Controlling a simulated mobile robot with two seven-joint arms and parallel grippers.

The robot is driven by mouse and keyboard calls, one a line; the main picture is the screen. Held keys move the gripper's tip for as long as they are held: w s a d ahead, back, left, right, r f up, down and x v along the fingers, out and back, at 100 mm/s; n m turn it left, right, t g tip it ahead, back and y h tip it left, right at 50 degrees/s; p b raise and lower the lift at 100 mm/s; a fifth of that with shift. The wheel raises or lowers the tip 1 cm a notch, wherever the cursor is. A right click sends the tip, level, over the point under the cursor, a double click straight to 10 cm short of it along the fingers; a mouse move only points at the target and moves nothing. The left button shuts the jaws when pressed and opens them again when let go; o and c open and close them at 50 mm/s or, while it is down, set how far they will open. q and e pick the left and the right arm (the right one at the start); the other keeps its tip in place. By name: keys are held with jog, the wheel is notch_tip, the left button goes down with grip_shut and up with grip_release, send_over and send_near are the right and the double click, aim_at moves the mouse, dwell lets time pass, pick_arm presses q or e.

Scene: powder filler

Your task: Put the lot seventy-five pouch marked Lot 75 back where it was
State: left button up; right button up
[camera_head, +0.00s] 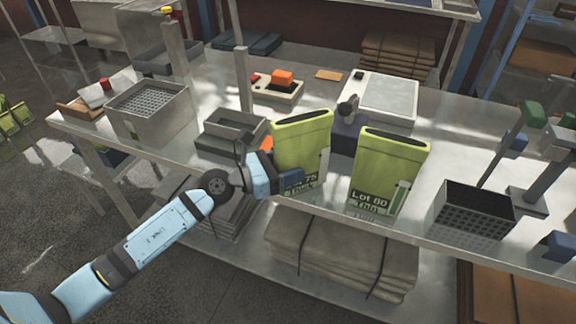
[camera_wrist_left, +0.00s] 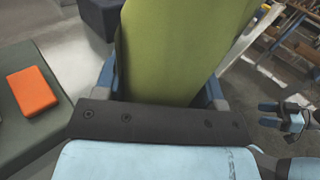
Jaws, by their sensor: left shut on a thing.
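The Lot 75 pouch (camera_head: 303,143) is a lime-green upright pack with a label low on its front, partly covered by my gripper. My left gripper (camera_head: 290,180) is shut on the lower part of this pouch. In the left wrist view the green pouch (camera_wrist_left: 175,50) fills the space between the two blue fingers. A second green pouch marked Lot 80 (camera_head: 388,165) stands to its right, close to the front edge of the bench.
A grey tray (camera_head: 230,133) stands left of the pouch, and an orange block (camera_wrist_left: 32,91) shows in the wrist view. A dark blue device (camera_head: 348,133) stands behind the pouches. A dark perforated bin (camera_head: 472,213) stands at right. Folded sacks (camera_head: 340,255) lie on the lower shelf.

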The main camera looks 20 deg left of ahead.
pick_arm(q)
jog(key=shift+f, duration=0.2)
jog(key=o, duration=1.1)
jog(key=shift+r, duration=0.1)
